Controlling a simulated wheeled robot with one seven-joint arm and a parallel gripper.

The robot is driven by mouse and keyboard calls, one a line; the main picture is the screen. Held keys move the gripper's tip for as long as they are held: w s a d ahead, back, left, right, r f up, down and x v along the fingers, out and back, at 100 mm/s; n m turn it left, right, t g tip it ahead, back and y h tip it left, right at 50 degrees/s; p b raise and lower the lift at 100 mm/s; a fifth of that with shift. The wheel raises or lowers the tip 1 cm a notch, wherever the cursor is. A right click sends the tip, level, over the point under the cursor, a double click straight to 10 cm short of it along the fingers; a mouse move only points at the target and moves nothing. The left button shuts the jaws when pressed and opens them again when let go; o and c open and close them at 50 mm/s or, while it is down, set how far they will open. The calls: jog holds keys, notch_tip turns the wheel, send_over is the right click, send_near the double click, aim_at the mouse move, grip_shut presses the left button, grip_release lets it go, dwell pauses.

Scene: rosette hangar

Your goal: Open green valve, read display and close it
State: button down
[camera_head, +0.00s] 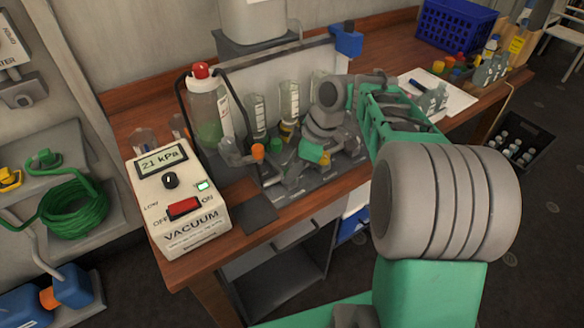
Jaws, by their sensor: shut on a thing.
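The vacuum box (178,205) stands on the bench at the left, and its display (163,158) reads 21 kPa. A green valve knob (277,147) sits on the low grey manifold, right of an orange knob (257,151). My arm reaches in from the right, and my gripper (291,159) is down at the manifold beside the green knob. It is shut on the green valve; the fingertips are small and partly hidden, so the exact contact is unclear.
A bottle with a red cap (209,105) and several clear bottles stand behind the manifold. A black knob (170,180) and red switch (184,206) are on the vacuum box. A green coiled hose (72,208) is at left. A blue crate (455,24) is at the back right.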

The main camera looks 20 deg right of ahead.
jog(key=n+g, duration=0.1)
jog(key=n, duration=0.3)
jog(key=shift+w+y+p, duration=0.15)
jog(key=shift+y+p, duration=0.15)
jog(key=n+g+p, duration=0.1)
jog(key=n+g, duration=0.1)
jog(key=n, duration=0.2)
jog(key=shift+w+n, duration=0.1)
jog(key=shift+n, duration=0.2)
jog(key=n, duration=0.2)
jog(key=n+g+h+p, duration=0.1)
jog(key=n, duration=0.1)
jog(key=shift+w+a+n+g, duration=0.1)
jog(key=shift+n+g, duration=0.2)
jog(key=shift+n+g+h+p, duration=0.5)
jog(key=shift+n+h, duration=0.3)
jog(key=shift+n, duration=1)
jog(key=c, duration=1.1)
grip_release()
jog(key=shift+r, duration=0.1)
